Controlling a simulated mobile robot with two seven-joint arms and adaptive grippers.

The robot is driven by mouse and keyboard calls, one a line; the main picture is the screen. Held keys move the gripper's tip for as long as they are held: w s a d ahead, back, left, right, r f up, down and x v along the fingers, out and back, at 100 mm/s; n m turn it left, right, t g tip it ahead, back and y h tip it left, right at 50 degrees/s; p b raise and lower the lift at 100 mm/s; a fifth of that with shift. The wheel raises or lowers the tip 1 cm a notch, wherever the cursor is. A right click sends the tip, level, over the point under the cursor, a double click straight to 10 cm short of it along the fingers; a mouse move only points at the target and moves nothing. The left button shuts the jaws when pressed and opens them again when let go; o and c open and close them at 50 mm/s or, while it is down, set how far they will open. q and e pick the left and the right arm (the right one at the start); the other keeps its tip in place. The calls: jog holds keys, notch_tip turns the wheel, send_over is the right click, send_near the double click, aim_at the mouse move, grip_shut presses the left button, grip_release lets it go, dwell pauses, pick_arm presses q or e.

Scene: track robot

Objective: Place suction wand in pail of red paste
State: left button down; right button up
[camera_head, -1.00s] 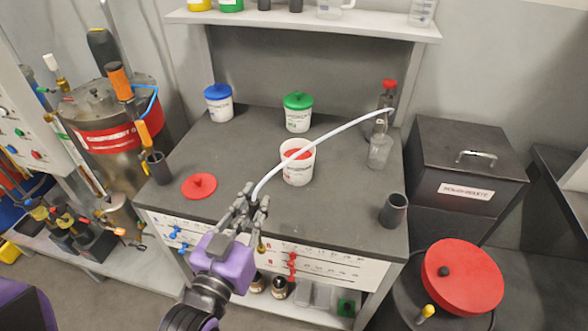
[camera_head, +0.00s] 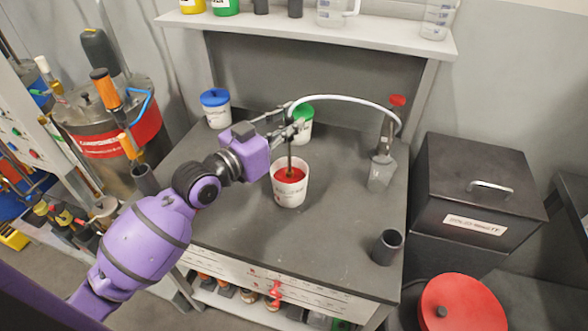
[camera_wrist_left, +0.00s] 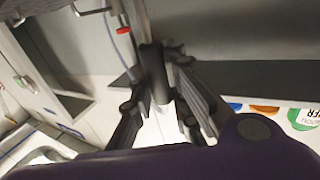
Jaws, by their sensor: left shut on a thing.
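My left gripper (camera_head: 291,131) is shut on the suction wand (camera_head: 289,156), above the white pail (camera_head: 290,194) of red paste (camera_head: 289,175). The wand is a thin dark rod held about upright. Its lower end meets the red paste inside the open pail in the head view; how deep it sits I cannot tell. A white hose (camera_head: 350,99) curves from the wand's top over to a clear flask (camera_head: 381,174) on the right. In the left wrist view the fingers (camera_wrist_left: 160,100) close around a dark, blurred shaft (camera_wrist_left: 155,72). My right gripper is not in view.
A green-lidded tub (camera_head: 303,112) stands close behind the gripper, and a blue-lidded tub (camera_head: 216,108) stands back left. A dark cup (camera_head: 387,247) stands at the bench's front right. A shelf (camera_head: 300,30) runs above the back. The bench (camera_head: 330,235) in front of the pail is clear.

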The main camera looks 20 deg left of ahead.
aim_at(288, 141)
pick_arm(q)
jog(key=f, duration=0.3)
jog(key=shift+s+a+f, duration=0.1)
jog(key=shift+s+a, duration=0.05)
jog(key=shift+s, duration=0.1)
notch_tip(288, 141, down, 4)
jog(key=shift+w+f+b, duration=0.1)
jog(key=shift+b, duration=0.25)
jog(key=shift+f, duration=0.15)
jog(key=shift+f, duration=0.1)
jog(key=c, duration=1.7)
grip_release()
